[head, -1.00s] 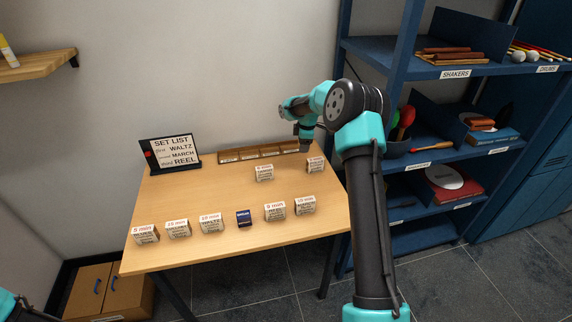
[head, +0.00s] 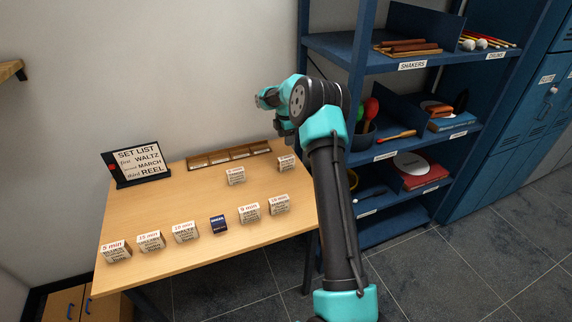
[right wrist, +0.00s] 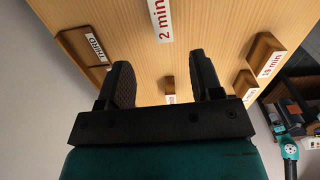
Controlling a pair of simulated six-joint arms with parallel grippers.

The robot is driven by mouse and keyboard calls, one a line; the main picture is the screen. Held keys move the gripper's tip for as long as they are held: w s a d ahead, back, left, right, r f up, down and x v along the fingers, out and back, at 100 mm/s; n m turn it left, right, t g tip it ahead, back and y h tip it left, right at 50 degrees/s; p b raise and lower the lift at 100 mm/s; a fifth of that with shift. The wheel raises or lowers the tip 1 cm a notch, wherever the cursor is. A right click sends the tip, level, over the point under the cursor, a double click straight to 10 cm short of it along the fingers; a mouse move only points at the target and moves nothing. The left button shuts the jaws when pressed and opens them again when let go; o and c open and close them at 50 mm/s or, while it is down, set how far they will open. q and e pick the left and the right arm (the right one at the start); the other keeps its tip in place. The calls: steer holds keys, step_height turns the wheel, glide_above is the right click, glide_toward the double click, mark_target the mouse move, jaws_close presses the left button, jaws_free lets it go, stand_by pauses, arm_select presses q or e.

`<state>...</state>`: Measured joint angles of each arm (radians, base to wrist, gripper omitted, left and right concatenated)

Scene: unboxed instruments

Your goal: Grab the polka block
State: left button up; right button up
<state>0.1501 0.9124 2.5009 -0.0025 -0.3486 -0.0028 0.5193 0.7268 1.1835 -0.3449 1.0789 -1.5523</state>
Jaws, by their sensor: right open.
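Several small wooden blocks with white printed labels stand on the table; the tune names are too small to read surely, so I cannot tell which is the polka block. A front row holds blocks at the left (head: 117,251), middle (head: 185,232) and right (head: 279,205). Two more stand farther back, one (head: 236,176) and one beside my right arm (head: 286,163). My right gripper (right wrist: 163,80) is open and empty above the table's back part. In the right wrist view a "2 min" label (right wrist: 162,20) and a "10 min" block (right wrist: 268,58) show. My left gripper is out of view.
A slotted wooden rack (head: 230,154) lies along the table's back, with a "THIRD" label (right wrist: 95,48). A set list sign (head: 138,165) stands back left. A small dark blue box (head: 218,225) sits in the front row. Blue shelves (head: 345,45) stand right of the table.

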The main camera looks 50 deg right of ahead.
mark_target(286, 163)
step_height(286, 163, down, 9)
steer(key=shift+f, duration=0.1)
stand_by(0.4)
steer(key=shift+s+f, duration=0.1)
steer(key=shift+f, duration=2.5)
steer(key=c, duration=1)
